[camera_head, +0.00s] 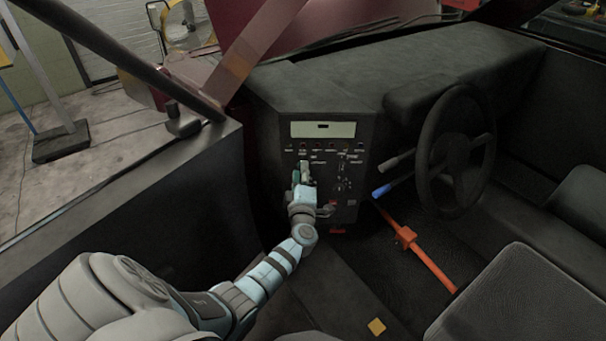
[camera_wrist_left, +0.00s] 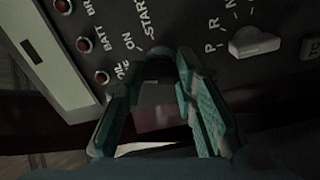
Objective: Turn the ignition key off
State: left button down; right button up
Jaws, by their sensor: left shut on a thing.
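My left gripper (camera_head: 303,172) reaches the dark control panel (camera_head: 320,130) on the dashboard, below its pale display strip. In the left wrist view my left gripper (camera_wrist_left: 157,80) has its teal-lined fingers shut on the dark ignition key (camera_wrist_left: 155,92), beside the printed ON and START labels. The key is shadowed and partly hidden by the fingers, so its exact angle cannot be told. In the head view the gripper hides the key. My right gripper is not in view.
Red indicator lamps (camera_wrist_left: 83,45) and a grey selector knob (camera_wrist_left: 252,42) flank the key. A steering wheel (camera_head: 455,150), a blue-tipped lever (camera_head: 382,191) and an orange bar (camera_head: 428,262) stand to the right. A door frame (camera_head: 150,190) lies left of my arm.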

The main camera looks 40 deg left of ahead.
pick_arm(q)
jog(key=shift+f+n, duration=0.1)
jog(key=shift+n, duration=1.5)
jog(key=c, duration=1.3)
grip_release()
jog(key=v, duration=1.2)
